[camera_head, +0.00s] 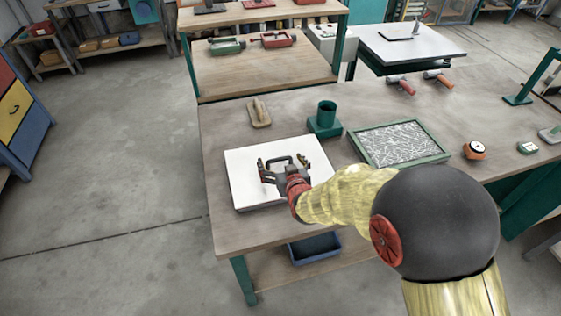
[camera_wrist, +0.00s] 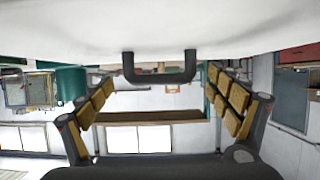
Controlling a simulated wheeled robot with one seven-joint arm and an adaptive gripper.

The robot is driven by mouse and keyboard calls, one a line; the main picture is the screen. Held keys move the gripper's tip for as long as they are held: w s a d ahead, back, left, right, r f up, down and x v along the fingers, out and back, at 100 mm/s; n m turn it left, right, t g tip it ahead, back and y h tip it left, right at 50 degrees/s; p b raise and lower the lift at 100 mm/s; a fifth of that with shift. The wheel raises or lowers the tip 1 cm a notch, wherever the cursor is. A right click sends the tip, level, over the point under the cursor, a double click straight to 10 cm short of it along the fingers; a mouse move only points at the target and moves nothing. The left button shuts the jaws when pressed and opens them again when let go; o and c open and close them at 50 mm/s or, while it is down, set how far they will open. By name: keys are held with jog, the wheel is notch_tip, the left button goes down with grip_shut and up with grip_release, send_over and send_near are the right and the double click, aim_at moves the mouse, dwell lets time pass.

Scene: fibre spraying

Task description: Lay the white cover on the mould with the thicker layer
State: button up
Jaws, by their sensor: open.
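The white cover (camera_head: 243,185) lies flat at the left front of the workbench. Its dark handle (camera_head: 281,158) stands up from it. My gripper (camera_head: 283,164) is open over the cover, with its fingers spread on either side of the handle. In the wrist view the cover (camera_wrist: 80,28) fills the top, and the handle (camera_wrist: 160,79) sits between the open fingers, not clasped. A green-framed mould (camera_head: 381,124) filled with loose white fibres lies to the right, beyond my arm. I see no second fibre-filled mould; my arm hides part of the bench.
A green cup on a block (camera_head: 325,120) stands between cover and mould. A wooden float (camera_head: 260,113) lies behind the cover. An orange dial gauge (camera_head: 475,150) is right of the mould, and red-handled tools (camera_head: 401,86) lie behind it. A blue bin (camera_head: 315,247) sits below.

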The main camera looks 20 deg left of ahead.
jog(key=shift+r, duration=0.15)
jog(key=shift+s+d+r, duration=0.1)
jog(key=shift+s+r, duration=0.05)
jog(key=p+v, duration=0.2)
jog(key=v, duration=0.9)
jog(key=shift+s+d+p, duration=0.15)
jog(key=shift+s+p, duration=0.15)
jog(key=s+d+r+m+g+h, duration=0.1)
jog(key=s+d+r+m+h, duration=0.1)
jog(key=d+r, duration=0.6)
jog(key=s+d+r+m+g+h, duration=0.1)
jog(key=s+d+r+h, duration=0.2)
jog(key=d, duration=0.8)
jog(key=s+d+r+m+g+h, duration=0.1)
jog(key=s+d+r+g, duration=0.1)
jog(key=s+d, duration=0.4)
jog(key=s+d+r+m+g+h, duration=0.1)
jog(key=s+d+r+m, duration=0.1)
jog(key=s+d, duration=0.4)
jog(key=s+r, duration=0.1)
jog(key=s, duration=0.3)
jog(key=shift+r+g, duration=0.2)
jog(key=shift+g, duration=0.2)
